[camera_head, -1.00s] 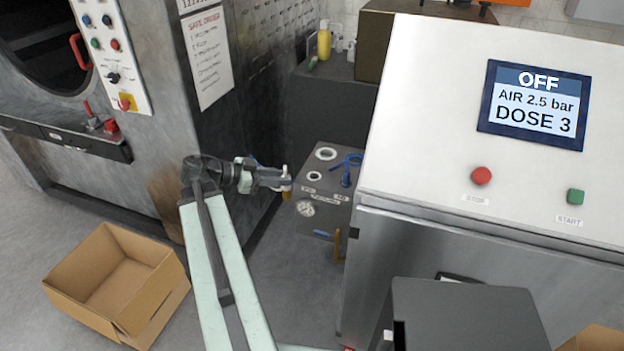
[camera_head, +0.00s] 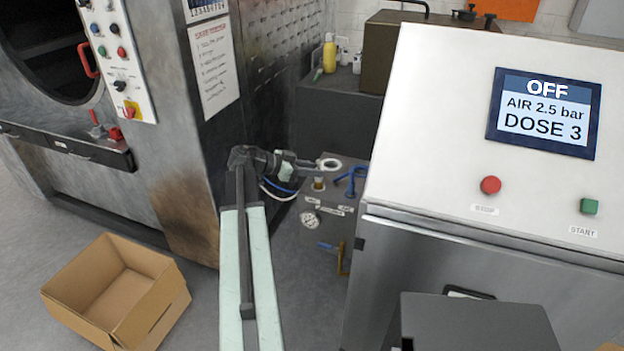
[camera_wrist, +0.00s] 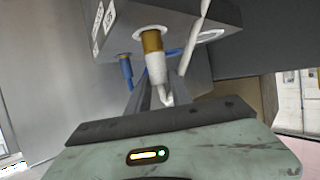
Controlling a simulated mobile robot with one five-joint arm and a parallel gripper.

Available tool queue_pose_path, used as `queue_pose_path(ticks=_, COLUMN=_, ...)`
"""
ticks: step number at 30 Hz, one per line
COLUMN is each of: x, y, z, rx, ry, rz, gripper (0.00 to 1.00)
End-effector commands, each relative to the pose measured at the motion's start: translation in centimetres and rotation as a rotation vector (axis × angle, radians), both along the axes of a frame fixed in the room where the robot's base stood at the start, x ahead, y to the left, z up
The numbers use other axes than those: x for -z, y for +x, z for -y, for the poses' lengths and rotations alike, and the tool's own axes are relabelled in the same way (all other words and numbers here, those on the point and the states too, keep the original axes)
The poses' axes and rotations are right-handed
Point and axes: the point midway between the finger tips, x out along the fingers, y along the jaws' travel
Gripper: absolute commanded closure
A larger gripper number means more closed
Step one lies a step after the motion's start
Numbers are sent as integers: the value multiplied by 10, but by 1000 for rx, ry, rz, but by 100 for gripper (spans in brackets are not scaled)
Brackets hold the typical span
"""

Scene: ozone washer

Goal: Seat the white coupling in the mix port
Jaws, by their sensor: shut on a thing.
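The white coupling (camera_wrist: 157,70) has a brass end and a bent white tail. My gripper (camera_wrist: 163,92) is shut on it, with a dark finger on either side. In the head view my gripper (camera_head: 310,168) reaches right over the grey block, and the coupling's brass end (camera_head: 319,184) shows just below its tip. In the wrist view the brass end meets a pale-ringed port (camera_wrist: 137,34) on the block. I cannot tell whether it is inside or only against it. A larger white-ringed port (camera_head: 329,164) beside it is empty. The port labels are too small to read.
The grey block (camera_head: 338,225) carries a blue bent fitting (camera_head: 352,178), a gauge (camera_head: 310,219) and a brass-and-blue valve (camera_head: 342,258). The console (camera_head: 450,180) stands close on the right, the washer (camera_head: 185,190) on the left. A cardboard box (camera_head: 150,295) lies on the floor.

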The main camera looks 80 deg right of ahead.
Motion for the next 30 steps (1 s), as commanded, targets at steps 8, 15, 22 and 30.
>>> queue_pose_path(ticks=8, x=22, y=1, z=0, rx=-1, ry=0, rz=0, gripper=100)
queue_pose_path(ticks=15, x=24, y=1, z=0, rx=-1, ry=0, rz=0, gripper=60)
queue_pose_path(ticks=22, x=24, y=2, z=0, rx=-2, ry=0, rz=0, gripper=52)
queue_pose_path(ticks=30, x=12, y=16, z=-8, rx=-6, ry=1, rz=0, gripper=52)
